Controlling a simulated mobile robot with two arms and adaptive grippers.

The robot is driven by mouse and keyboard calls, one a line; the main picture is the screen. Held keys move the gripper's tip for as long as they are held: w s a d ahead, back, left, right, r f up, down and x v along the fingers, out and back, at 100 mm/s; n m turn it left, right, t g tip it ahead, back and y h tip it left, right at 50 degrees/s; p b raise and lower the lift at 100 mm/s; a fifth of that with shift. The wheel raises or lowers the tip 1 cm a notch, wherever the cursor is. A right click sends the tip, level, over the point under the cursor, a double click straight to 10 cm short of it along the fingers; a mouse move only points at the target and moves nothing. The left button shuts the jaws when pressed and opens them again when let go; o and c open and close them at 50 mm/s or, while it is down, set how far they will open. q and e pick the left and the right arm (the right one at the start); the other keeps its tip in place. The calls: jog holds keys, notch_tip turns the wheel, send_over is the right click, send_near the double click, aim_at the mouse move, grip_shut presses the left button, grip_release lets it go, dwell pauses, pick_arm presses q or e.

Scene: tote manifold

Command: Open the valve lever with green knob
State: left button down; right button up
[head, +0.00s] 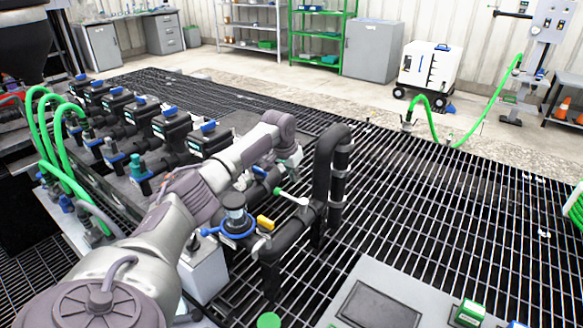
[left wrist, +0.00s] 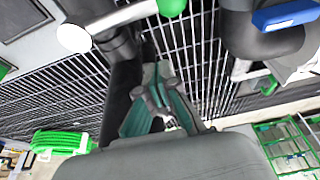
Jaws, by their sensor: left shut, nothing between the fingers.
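The valve lever with green knob is a pale bar at the black pipe, its green knob (head: 279,192) at the left end in the head view. In the left wrist view the green knob (left wrist: 172,6) is at the top edge, with the pale lever (left wrist: 125,18) running left from it. My left gripper (head: 287,168) is above and beside the knob, pointing down. In the left wrist view its teal fingers (left wrist: 160,85) are shut with nothing between them, apart from the lever in the picture. Whether the gripper touches the knob cannot be told. My right gripper is not in view.
A thick black pipe bend (head: 328,160) stands just right of the lever. A blue-handled valve (head: 236,220) and a yellow handle (head: 265,222) sit close by in front. Green hoses (head: 62,140) and several blue-topped valves line the left. The grating floor (head: 440,215) at right is open.

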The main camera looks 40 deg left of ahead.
aim_at(290, 198)
pick_arm(q)
jog(key=s, duration=0.1)
jog(key=s+f, duration=0.2)
jog(key=shift+s+d+f+p, duration=0.15)
jog(key=shift+s+d+p, duration=0.1)
jog(key=shift+p, duration=0.15)
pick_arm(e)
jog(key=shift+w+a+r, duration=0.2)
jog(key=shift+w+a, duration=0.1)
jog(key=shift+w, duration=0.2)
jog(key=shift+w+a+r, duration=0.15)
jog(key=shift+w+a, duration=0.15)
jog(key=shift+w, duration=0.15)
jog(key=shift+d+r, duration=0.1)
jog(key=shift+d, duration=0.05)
